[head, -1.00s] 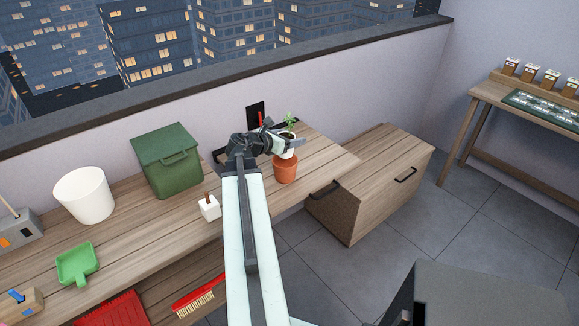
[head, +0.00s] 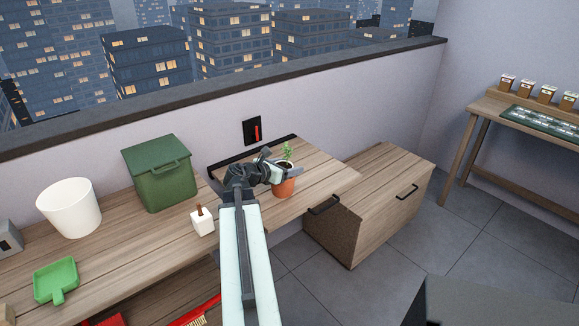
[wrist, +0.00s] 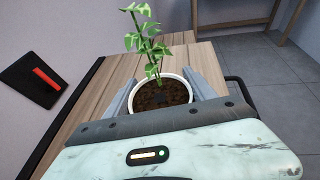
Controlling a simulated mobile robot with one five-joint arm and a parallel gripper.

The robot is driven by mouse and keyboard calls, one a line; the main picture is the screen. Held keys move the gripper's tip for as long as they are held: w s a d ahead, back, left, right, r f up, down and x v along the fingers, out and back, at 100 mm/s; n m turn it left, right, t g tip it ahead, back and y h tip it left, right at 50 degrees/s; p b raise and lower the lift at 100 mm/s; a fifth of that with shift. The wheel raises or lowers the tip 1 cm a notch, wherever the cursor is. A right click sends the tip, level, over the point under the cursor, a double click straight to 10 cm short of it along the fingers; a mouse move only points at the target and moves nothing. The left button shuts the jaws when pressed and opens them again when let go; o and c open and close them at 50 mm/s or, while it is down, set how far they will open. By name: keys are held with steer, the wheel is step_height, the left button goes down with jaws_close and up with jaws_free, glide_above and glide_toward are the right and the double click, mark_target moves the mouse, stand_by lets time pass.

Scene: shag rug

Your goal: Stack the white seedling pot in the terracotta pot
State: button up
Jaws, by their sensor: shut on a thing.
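The white seedling pot (wrist: 163,83), holding dark soil and a green seedling, sits between the two fingers of my gripper (wrist: 164,88) in the wrist view. The gripper is shut on it. In the head view my gripper (head: 278,170) is right at the top of the terracotta pot (head: 284,188), which stands on the wooden bench. The seedling (head: 287,152) rises upright above it. The white pot's lower part is hidden by the gripper and terracotta pot, so I cannot tell how deep it sits. The terracotta pot does not show in the wrist view.
A white block with a brown stub (head: 202,222), a green lidded bin (head: 160,174) and a white bucket (head: 69,208) stand to the left on the bench (head: 130,240). A wooden cabinet (head: 375,205) stands to the right. A black wall panel (head: 252,131) is behind.

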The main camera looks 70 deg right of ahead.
steer(key=shift+s+a+f+b, duration=0.1)
steer(key=shift+a+f+b, duration=0.2)
steer(key=shift+f, duration=0.15)
steer(key=o, duration=1.6)
steer(key=shift+d+f, duration=0.1)
steer(key=shift+d, duration=0.05)
